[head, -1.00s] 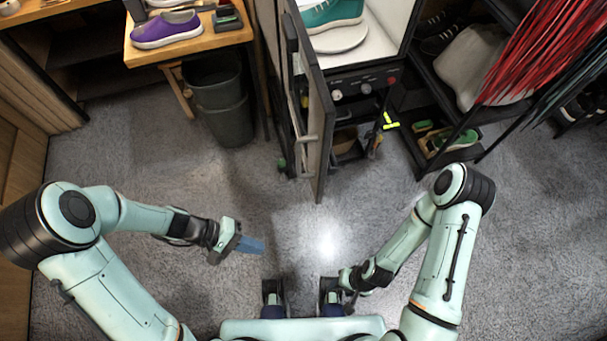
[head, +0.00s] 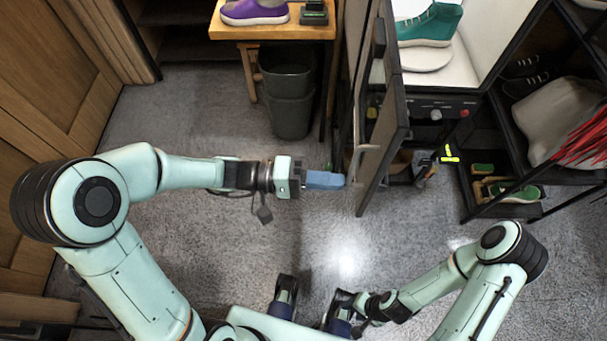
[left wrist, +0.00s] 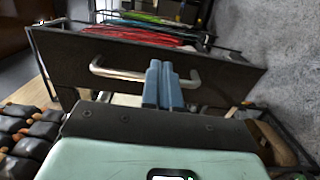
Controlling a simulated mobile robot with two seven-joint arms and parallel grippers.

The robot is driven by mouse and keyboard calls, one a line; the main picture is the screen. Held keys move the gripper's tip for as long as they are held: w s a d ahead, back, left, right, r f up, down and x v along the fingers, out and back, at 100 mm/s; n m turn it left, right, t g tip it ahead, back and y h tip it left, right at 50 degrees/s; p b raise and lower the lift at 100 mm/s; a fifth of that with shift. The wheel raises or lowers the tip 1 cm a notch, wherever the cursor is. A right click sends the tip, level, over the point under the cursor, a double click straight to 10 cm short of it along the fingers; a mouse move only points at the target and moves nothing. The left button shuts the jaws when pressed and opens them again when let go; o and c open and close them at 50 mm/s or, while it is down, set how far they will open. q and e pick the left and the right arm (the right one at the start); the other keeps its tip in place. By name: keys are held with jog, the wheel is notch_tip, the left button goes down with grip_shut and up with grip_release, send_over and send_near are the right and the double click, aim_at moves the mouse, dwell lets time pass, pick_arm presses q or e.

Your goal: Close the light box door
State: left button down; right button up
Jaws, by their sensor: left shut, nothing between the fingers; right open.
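The light box door (head: 385,115) is a dark panel standing open, swung out toward me from the left side of the light box (head: 462,75). A teal sneaker (head: 428,27) sits inside the box on a white round stand. My left gripper (head: 338,181) is shut and empty beside the door's left face, near its lower end. In the left wrist view the blue fingers (left wrist: 162,85) are together in front of the door's metal handle (left wrist: 110,70); I cannot tell whether they touch it. My right gripper (head: 352,315) is low in the head view, open, far from the door.
A black shelf rack (head: 500,209) with shoes stands at the right. The grey floor (head: 400,240) before the door is clear.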

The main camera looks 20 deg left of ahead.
aim_at(370, 185)
pick_arm(q)
jog(key=shift+w+d, duration=0.25)
jog(key=shift+d, duration=0.95)
jog(key=shift+w+d, duration=0.2)
jog(key=shift+d, duration=0.95)
